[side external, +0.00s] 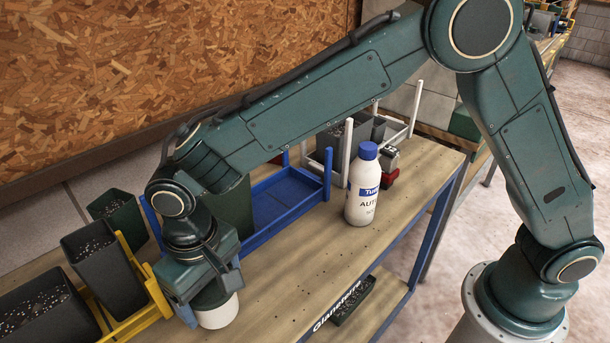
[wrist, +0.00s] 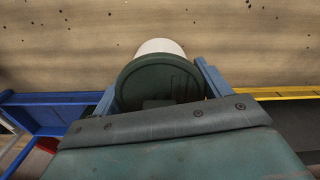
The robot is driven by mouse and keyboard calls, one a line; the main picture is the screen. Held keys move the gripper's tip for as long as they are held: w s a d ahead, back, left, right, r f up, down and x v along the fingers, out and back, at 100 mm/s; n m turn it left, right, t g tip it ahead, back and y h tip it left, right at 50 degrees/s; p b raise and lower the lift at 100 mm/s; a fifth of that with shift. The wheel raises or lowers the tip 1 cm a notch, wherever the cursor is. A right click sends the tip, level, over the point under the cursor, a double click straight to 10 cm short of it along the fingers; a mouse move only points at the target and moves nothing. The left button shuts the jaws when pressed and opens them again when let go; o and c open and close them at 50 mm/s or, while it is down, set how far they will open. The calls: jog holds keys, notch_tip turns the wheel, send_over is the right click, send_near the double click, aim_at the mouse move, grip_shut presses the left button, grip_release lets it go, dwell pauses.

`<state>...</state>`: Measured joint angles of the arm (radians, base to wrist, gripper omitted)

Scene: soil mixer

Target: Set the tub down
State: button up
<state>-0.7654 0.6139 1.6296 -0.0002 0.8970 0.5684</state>
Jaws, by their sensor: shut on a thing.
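The white tub (side external: 217,312) with a dark green lid is at the bench's front left in the side view, under my gripper (side external: 207,300). In the wrist view the tub (wrist: 162,46) shows as a white rim beyond its dark green lid (wrist: 155,80). My gripper (wrist: 160,88) is shut on the tub, with one blue-grey finger on each side of it. The tub looks upright. I cannot tell whether its base touches the wooden bench top (side external: 290,268).
A yellow rack (side external: 127,265) with dark pots stands close on the left. A blue tray (side external: 285,197) lies behind my gripper. A white bottle with a blue cap (side external: 363,190) stands further right. The bench between tub and bottle is clear apart from dark specks.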

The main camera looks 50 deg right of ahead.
jog(key=shift+f, duration=1.75)
jog(key=shift+f, duration=0.1)
jog(key=o, duration=1)
notch_tip(320, 180, up, 12)
jog(key=shift+r, duration=0.1)
jog(key=shift+r, duration=0.1)
